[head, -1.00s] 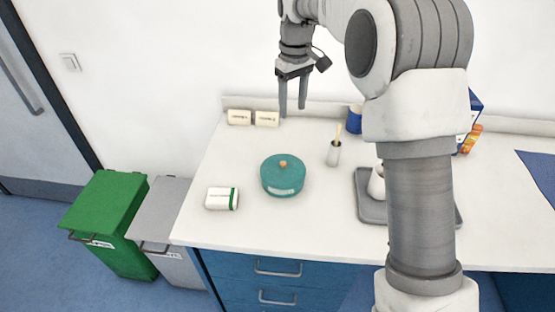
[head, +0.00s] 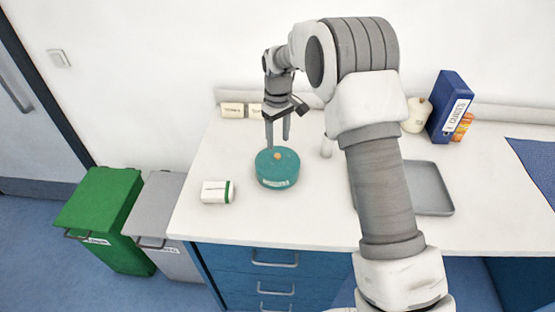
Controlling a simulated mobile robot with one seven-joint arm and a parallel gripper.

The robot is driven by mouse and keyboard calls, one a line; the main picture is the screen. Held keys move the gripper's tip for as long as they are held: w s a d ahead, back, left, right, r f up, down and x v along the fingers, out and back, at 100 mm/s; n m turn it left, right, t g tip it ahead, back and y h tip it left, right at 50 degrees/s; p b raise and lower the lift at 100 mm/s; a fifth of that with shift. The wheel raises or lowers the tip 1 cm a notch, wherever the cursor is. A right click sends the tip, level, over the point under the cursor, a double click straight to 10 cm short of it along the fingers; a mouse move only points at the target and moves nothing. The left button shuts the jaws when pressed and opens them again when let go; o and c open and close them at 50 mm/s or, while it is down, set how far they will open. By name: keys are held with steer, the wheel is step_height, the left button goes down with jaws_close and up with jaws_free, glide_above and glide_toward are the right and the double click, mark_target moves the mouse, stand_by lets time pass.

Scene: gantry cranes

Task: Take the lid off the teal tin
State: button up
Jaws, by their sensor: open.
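The teal tin (head: 277,177) stands upright on the white counter, with a pale label on its front. Its teal lid (head: 264,157) is on, with a small orange-brown knob (head: 277,156) in the middle. My gripper (head: 277,145) points down with its two fingers apart and empty. In the picture the fingertips appear just above the knob and overlap the lid's back edge. I cannot tell whether they touch the lid.
A white box with a green end (head: 217,192) lies left of the tin. A grey tray (head: 430,188), blue binder (head: 450,106) and cream jar (head: 417,115) are further right. Two small cream boxes (head: 232,110) stand at the wall.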

mark_target(278, 155)
steer(key=shift+s+f+p, duration=0.2)
steer(key=shift+f+p, duration=0.35)
steer(key=shift+f, duration=2.15)
jaws_close()
